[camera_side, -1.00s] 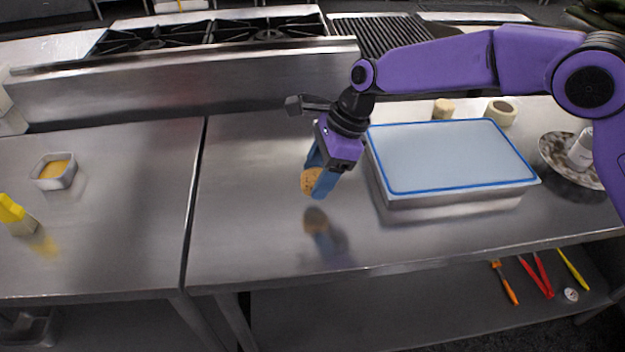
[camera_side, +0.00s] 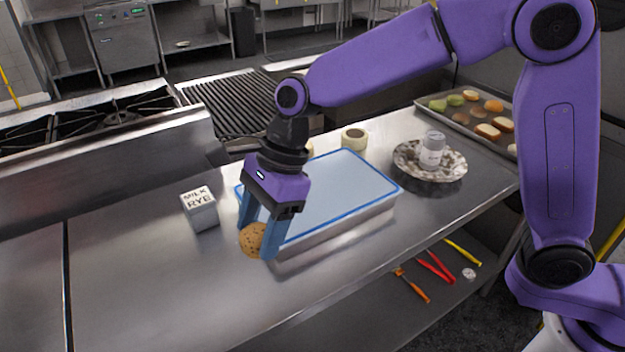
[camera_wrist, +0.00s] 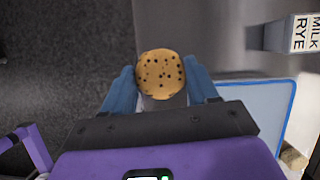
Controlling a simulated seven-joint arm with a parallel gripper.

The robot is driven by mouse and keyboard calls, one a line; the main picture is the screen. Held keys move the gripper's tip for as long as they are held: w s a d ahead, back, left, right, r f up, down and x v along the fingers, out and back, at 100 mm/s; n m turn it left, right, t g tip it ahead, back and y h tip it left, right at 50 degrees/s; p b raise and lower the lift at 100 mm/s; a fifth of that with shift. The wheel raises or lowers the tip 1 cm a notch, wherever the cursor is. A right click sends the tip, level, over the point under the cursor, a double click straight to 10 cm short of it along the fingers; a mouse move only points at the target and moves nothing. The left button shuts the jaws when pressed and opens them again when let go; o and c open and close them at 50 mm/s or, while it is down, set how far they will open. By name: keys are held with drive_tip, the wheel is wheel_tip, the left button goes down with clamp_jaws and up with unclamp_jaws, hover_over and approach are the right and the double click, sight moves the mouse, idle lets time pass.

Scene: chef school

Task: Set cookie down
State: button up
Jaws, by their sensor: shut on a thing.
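The cookie (camera_side: 253,239) is round and golden brown with dark chips. My gripper (camera_side: 262,238) is shut on it, with a blue finger on either side, above the steel counter (camera_side: 150,285) near the front left corner of the lidded tray. In the wrist view the cookie (camera_wrist: 161,74) sits between the two blue fingertips of my gripper (camera_wrist: 161,84), its flat face toward the camera. The gap between the cookie and the counter is hard to judge.
A blue-edged tray or board (camera_side: 345,185) lies just right of my gripper. A carton marked MILK RYE (camera_side: 201,210) stands to its left. The counter's front left is clear.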

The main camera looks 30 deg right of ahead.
drive_tip(key=w+d+m+t, duration=0.1)
drive_tip(key=w+d+m, duration=0.3)
drive_tip(key=d, duration=0.5)
drive_tip(key=w+d+m+t+h, duration=0.1)
drive_tip(key=w+d+m, duration=0.1)
drive_tip(key=w+d, duration=0.65)
drive_tip(key=w+d+m+t, duration=0.1)
drive_tip(key=w+d+m, duration=0.25)
drive_tip(key=d, duration=0.75)
drive_tip(key=s+d+m+t+h, duration=0.3)
drive_tip(key=d+m, duration=0.7)
drive_tip(key=d, duration=2.2)
drive_tip(key=g, duration=0.1)
approach(418, 132)
drive_tip(key=shift+w+a+f+n+h, duration=0.15)
drive_tip(key=shift+w+a+f, duration=0.05)
drive_tip(key=shift+w+f, duration=0.2)
drive_tip(key=shift+w+a+f+n+h, duration=0.15)
drive_tip(key=shift+w+f, duration=0.15)
drive_tip(key=shift+w, duration=0.2)
drive_tip(key=shift+w+f, duration=0.2)
drive_tip(key=shift+f, duration=0.15)
drive_tip(key=shift+d+f, duration=0.1)
drive_tip(key=shift+f, duration=1.45)
drive_tip(key=shift+f, duration=0.2)
